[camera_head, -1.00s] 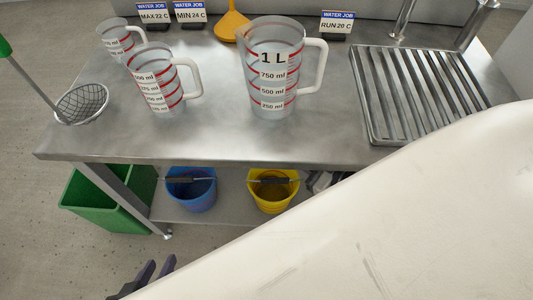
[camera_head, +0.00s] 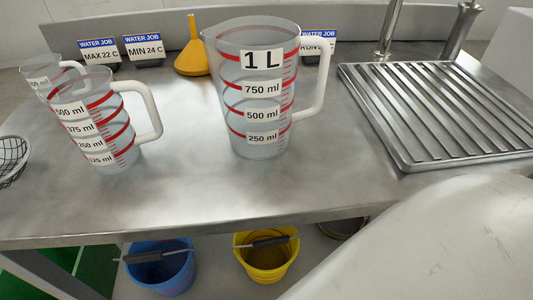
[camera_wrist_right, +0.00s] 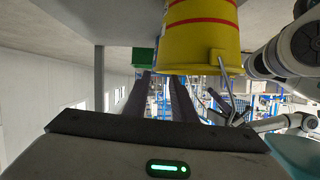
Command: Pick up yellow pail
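The yellow pail (camera_head: 267,262) stands on the shelf under the steel counter. Its dark handle grip lies across its top, and the counter edge is just above it in the head view. In the right wrist view the yellow pail (camera_wrist_right: 201,38) shows large at the top, with red bands. My right gripper (camera_wrist_right: 161,82) is open and empty, its two dark fingers apart. The pail is close to its fingertips, above and a little to the right in that view; I cannot tell whether they touch. My left gripper is in neither view.
A blue pail (camera_head: 160,267) stands left of the yellow one. The counter (camera_head: 190,190) holds measuring jugs, including a 1 L jug (camera_head: 262,100), an orange funnel (camera_head: 191,58) and a ribbed drainer (camera_head: 440,110). My pale arm covers the lower right.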

